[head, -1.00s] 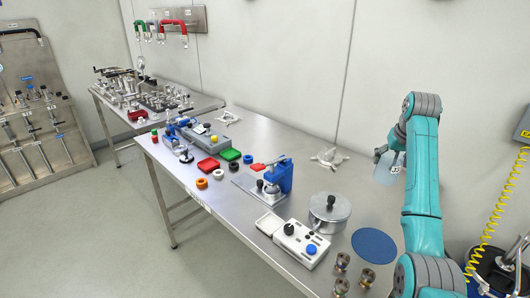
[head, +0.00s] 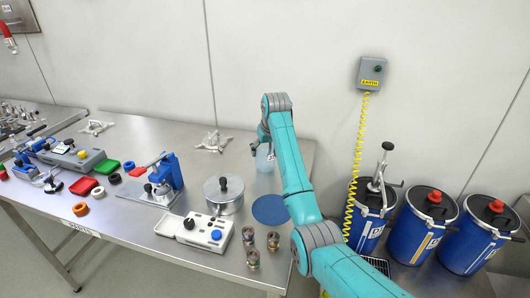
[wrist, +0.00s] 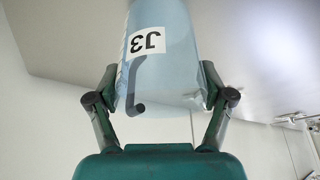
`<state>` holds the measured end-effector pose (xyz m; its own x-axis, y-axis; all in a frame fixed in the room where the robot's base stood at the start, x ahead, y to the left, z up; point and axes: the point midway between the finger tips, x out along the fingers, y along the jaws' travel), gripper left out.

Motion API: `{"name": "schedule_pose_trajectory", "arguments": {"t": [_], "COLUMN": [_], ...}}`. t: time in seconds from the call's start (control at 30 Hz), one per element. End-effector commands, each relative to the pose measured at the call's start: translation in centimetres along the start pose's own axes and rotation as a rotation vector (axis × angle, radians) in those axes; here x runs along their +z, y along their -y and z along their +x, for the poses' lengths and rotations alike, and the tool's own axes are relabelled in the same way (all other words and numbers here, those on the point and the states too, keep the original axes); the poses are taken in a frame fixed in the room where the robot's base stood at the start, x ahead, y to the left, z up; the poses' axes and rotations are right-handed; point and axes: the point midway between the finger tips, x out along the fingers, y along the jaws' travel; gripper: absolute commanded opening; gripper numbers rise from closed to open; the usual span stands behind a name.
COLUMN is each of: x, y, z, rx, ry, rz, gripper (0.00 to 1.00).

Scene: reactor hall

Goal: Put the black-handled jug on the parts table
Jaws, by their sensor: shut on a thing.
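The jug (head: 265,160) is pale blue and see-through, with a white J3 label that appears upside down in the wrist view (wrist: 172,62). A dark hooked strip shows on it there; I cannot tell whether this is its handle. My gripper (wrist: 160,88) is shut on the jug, one finger on each side. In the head view my gripper (head: 264,140) is over the back right part of the steel bench. I cannot tell whether the jug touches the bench. A table (head: 72,116) with metal parts is cut off at the far left; I take it as the parts table.
The steel bench (head: 135,240) carries a lidded pot (head: 223,195), a blue disc (head: 270,209), a white control box (head: 196,232), a blue press (head: 166,178) and small metal pieces. Several blue drums (head: 420,228) stand at the right. A yellow coiled cord (head: 355,170) hangs beside my arm.

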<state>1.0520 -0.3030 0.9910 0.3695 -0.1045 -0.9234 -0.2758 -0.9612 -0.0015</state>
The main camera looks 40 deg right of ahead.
Motion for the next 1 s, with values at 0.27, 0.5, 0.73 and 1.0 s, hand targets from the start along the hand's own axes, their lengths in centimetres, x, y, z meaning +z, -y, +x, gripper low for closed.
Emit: {"name": "schedule_pose_trajectory", "arguments": {"t": [0.27,0.5,0.73,1.0], "x": [0.38,0.48,0.48,0.33], "y": [0.0,0.0,0.0,-0.02], "z": [0.95,1.16,1.16,0.24], "rx": [0.0,0.0,0.0,0.0], "ry": [-0.001,0.0,0.0,-0.002], "rz": [0.0,0.0,0.0,0.0], "gripper": [0.44,0.98,1.0,1.0]}}
